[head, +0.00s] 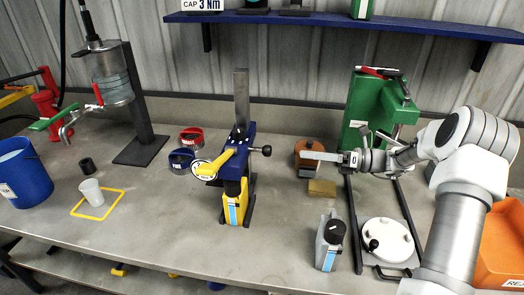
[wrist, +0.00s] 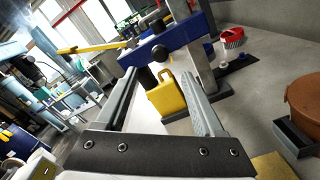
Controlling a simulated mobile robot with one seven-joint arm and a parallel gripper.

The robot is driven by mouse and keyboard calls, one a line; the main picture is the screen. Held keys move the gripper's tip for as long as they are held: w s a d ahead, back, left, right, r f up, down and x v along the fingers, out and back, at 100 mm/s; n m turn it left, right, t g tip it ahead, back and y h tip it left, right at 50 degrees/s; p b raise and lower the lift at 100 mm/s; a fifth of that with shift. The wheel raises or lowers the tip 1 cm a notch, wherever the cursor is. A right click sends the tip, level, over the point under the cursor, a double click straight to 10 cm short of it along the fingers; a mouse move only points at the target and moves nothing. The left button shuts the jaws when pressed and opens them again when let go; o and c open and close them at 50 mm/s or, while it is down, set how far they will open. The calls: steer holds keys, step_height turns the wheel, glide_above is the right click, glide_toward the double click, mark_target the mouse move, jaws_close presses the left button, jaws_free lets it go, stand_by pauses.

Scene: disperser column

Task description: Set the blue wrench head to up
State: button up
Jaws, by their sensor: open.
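A blue head (head: 238,150) sits on an upright grey post at the middle of the bench, with a yellow lever (head: 213,165), a round white dial and a black knob. The blue head spans the top of the wrist view (wrist: 182,42). A round blue-rimmed piece (head: 181,161) lies left of the post; I cannot tell which blue part is the wrench head. My gripper (head: 305,155) points left towards the post from its right side, apart from it. In the wrist view its fingers (wrist: 160,80) are spread and empty, with a yellow container (wrist: 166,96) beyond them.
The yellow container (head: 235,206) stands below the blue head. A round red piece (head: 191,136) lies left. A brown drum (head: 307,150) and brass block (head: 322,188) are close to my gripper. A green press (head: 367,115) stands behind my arm. Bench front is mostly clear left of the post.

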mark_target(262, 150)
steer(key=w+a, duration=0.1)
steer(key=a, duration=0.8)
steer(key=w+a, duration=0.1)
steer(key=a, duration=0.3)
steer(key=shift+w+a, duration=0.15)
steer(key=shift+w, duration=0.15)
steer(key=shift+c, duration=0.3)
jaws_close()
stand_by(0.5)
